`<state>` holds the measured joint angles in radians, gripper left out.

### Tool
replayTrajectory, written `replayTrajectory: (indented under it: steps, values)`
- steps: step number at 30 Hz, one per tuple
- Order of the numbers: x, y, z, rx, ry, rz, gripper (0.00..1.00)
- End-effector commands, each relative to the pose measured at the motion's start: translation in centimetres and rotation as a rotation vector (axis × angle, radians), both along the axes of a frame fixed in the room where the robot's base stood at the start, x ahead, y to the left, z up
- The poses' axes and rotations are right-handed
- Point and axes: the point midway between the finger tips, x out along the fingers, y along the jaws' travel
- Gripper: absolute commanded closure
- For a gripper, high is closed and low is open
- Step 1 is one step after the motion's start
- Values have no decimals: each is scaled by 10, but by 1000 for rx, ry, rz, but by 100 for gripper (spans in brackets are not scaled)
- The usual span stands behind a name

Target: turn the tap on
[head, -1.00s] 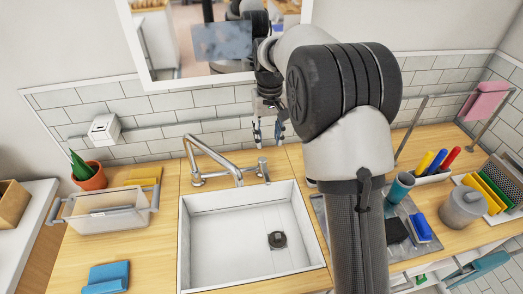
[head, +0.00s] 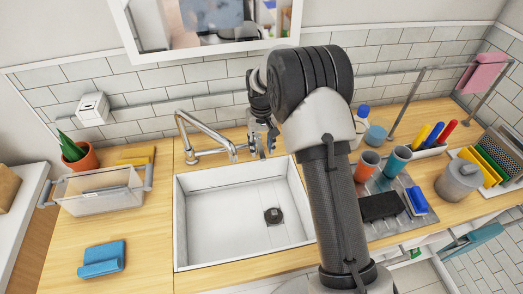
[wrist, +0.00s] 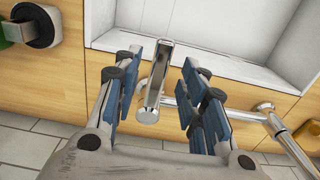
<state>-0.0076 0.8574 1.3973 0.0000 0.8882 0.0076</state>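The chrome tap (head: 208,138) stands behind the white sink (head: 178,225), its spout bent over the basin's back edge. Its lever handle (wrist: 156,82) shows upright in the wrist view, with the tap's pipe (wrist: 185,103) running to the right. My gripper (wrist: 163,72) is open, with one blue-padded finger on each side of the lever and visible gaps to both. In the head view my gripper (head: 266,143) is low at the right end of the tap, partly covering the handle. No water shows at the spout.
A clear bin (head: 90,203) and a blue cloth (head: 101,262) are left of the sink. Cups (head: 366,165), a black block (head: 380,207) and a grey canister (head: 459,181) are on the right. The tiled wall (head: 150,80) is close behind the tap.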

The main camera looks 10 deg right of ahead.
Motion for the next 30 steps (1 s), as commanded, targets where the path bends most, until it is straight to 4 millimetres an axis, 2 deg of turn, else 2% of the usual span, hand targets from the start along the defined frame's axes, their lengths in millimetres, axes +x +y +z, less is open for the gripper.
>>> replayTrajectory:
  steps: [3, 6, 15, 30]
  values:
    - [0, 0, -13, 0, 0, 0, 62]
    - [0, 0, -17, 0, 0, 0, 62]
    - [0, 0, -18, 0, -1, 0, 62]
    - [0, 0, -18, 0, -2, 0, 96]
